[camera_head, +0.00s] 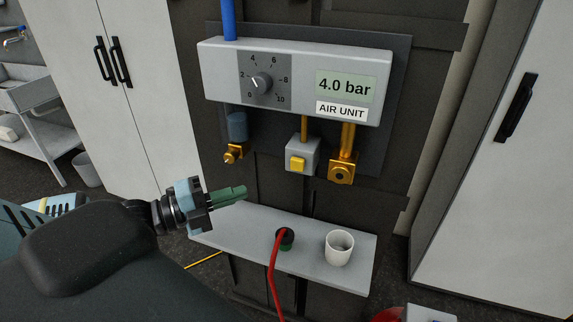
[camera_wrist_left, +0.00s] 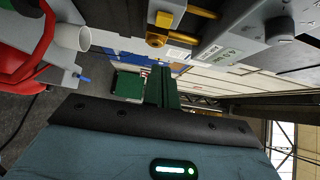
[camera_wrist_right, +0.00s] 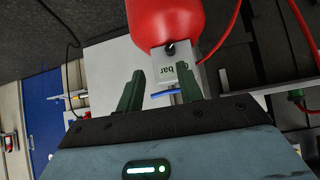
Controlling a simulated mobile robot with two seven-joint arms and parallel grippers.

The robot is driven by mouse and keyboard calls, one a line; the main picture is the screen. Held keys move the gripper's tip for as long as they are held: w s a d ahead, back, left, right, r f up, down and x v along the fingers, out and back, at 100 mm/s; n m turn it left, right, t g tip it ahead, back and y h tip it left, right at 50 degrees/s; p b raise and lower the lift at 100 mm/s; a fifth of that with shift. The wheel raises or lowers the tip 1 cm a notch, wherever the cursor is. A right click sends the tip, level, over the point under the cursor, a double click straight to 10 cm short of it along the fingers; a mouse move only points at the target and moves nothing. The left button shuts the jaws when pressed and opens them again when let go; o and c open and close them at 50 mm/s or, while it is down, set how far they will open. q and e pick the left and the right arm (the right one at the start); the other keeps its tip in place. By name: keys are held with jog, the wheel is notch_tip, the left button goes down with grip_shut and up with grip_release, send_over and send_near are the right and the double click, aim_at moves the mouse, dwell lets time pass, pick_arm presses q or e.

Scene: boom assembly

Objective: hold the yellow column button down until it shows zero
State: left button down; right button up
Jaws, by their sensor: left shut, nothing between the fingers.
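The yellow column button (camera_head: 297,162) is on the front of a small grey box hanging under the white AIR UNIT panel (camera_head: 295,75). The panel's display (camera_head: 346,87) reads 4.0 bar, and its dial (camera_head: 262,82) is beside it. My left gripper (camera_head: 243,191) is shut and empty, below and left of the button and apart from it, over the shelf. Its closed green fingers also show in the left wrist view (camera_wrist_left: 163,88). My right gripper (camera_wrist_right: 160,88) is open, its two green fingers apart. I cannot see it in the head view.
A grey shelf (camera_head: 222,235) under the unit carries a white cup (camera_head: 339,248) and a green-black fitting (camera_head: 285,238) with a red hose. Brass fittings hang on both sides of the button. In the right wrist view a red tank (camera_wrist_right: 165,22) is close ahead.

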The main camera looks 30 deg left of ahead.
aim_at(301, 167)
pick_arm(q)
jog(key=shift+s, duration=0.2)
pick_arm(e)
jog(key=shift+s, duration=0.25)
